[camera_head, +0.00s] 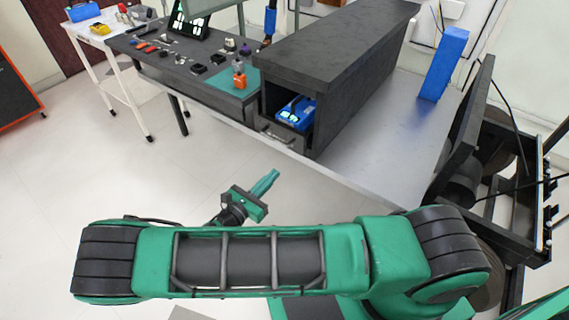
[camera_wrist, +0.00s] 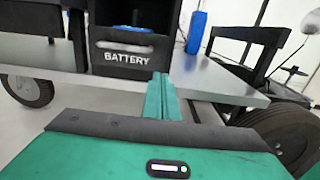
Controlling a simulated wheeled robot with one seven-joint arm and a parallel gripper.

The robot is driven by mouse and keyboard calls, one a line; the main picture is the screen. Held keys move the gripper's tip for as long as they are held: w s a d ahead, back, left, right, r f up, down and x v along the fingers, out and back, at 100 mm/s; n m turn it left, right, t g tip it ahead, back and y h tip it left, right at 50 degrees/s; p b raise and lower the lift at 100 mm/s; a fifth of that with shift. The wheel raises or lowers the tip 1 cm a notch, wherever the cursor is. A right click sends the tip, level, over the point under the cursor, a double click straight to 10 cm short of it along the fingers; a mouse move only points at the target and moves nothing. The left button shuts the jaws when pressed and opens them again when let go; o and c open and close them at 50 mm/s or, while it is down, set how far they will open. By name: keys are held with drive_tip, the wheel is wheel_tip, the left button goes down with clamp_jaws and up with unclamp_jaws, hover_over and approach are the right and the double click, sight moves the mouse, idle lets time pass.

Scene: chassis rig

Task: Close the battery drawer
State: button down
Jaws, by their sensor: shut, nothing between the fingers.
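The battery drawer (camera_head: 277,135) is at the near end of a long dark grey cabinet (camera_head: 335,50) on a grey bench. Its front stands out a little from the cabinet, and a blue battery (camera_head: 296,113) shows behind and above it. How far the drawer is out is hard to tell. My gripper (camera_head: 275,172) is shut and empty, short of the bench and apart from the drawer. Its green fingers (camera_wrist: 159,82) point towards the drawer front in the wrist view.
A dark workbench (camera_head: 175,60) with small parts stands to the left of the cabinet. A blue upright block (camera_head: 443,64) stands on the grey bench (camera_head: 375,135), right of the cabinet. A dark wheeled chassis (camera_head: 500,170) is at the right. Open floor lies left of my gripper.

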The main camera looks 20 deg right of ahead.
sight(301, 148)
drive_tip(key=x, duration=1.3)
drive_tip(key=shift+w+d, duration=0.15)
drive_tip(key=shift+d, duration=0.05)
drive_tip(key=shift+d, duration=0.1)
drive_tip(key=x, duration=0.3)
drive_tip(key=shift+w+d, duration=0.2)
drive_tip(key=shift+d, duration=0.15)
drive_tip(key=shift+w+d, duration=0.3)
drive_tip(key=shift+w, duration=0.05)
drive_tip(key=shift+r, duration=0.1)
drive_tip(key=shift+s+a, duration=0.1)
drive_tip(key=shift+s, duration=0.05)
drive_tip(key=v, duration=1.4)
drive_tip(key=shift+a, duration=0.15)
